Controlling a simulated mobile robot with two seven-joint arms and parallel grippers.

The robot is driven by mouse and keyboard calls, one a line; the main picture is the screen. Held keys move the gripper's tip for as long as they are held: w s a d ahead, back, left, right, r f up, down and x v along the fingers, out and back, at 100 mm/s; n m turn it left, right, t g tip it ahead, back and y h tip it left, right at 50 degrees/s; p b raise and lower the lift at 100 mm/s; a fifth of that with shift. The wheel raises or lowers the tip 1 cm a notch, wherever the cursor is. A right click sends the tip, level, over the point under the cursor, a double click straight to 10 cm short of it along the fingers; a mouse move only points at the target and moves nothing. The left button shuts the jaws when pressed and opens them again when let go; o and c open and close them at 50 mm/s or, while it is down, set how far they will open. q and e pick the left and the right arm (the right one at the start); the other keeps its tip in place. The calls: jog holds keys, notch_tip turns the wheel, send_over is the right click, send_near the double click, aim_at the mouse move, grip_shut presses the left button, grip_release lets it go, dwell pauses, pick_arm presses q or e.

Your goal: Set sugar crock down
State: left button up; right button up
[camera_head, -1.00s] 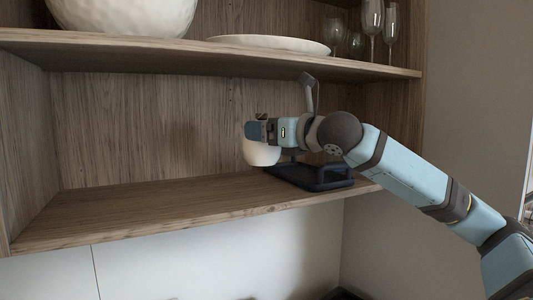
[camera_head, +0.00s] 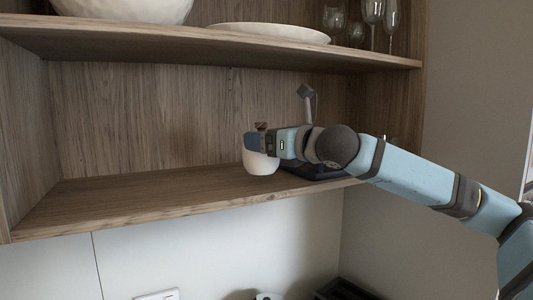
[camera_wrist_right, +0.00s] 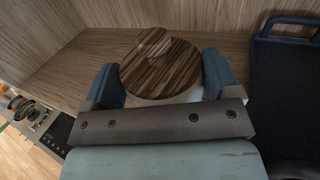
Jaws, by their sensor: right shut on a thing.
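The sugar crock (camera_head: 260,161) is a white rounded pot at the middle of the lower shelf (camera_head: 130,200). In the right wrist view its round striped wooden lid with a knob (camera_wrist_right: 160,62) shows between the fingers. My right gripper (camera_head: 262,142) comes in from the right and is shut on the crock (camera_wrist_right: 168,98), one finger on each side. The crock looks upright, with its base at the shelf surface; a small gap beneath cannot be ruled out. My left gripper is not in view.
A dark tray with a handle (camera_wrist_right: 285,85) lies on the shelf just right of the crock, partly behind my arm in the head view. The shelf is clear to the left. The upper shelf above (camera_head: 220,45) holds a bowl, a plate and glasses.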

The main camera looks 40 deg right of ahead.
notch_tip(320, 180, down, 2)
jog(key=shift+a+f, duration=0.1)
jog(key=shift+f, duration=0.05)
jog(key=shift+w, duration=0.15)
jog(key=shift+w+d+f, duration=0.15)
jog(key=shift+w+d, duration=0.05)
jog(key=shift+d, duration=0.05)
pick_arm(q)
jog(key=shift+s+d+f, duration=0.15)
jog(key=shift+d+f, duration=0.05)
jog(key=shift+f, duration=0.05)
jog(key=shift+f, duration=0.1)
pick_arm(e)
jog(key=shift+s+a, duration=0.15)
jog(key=shift+s, duration=0.05)
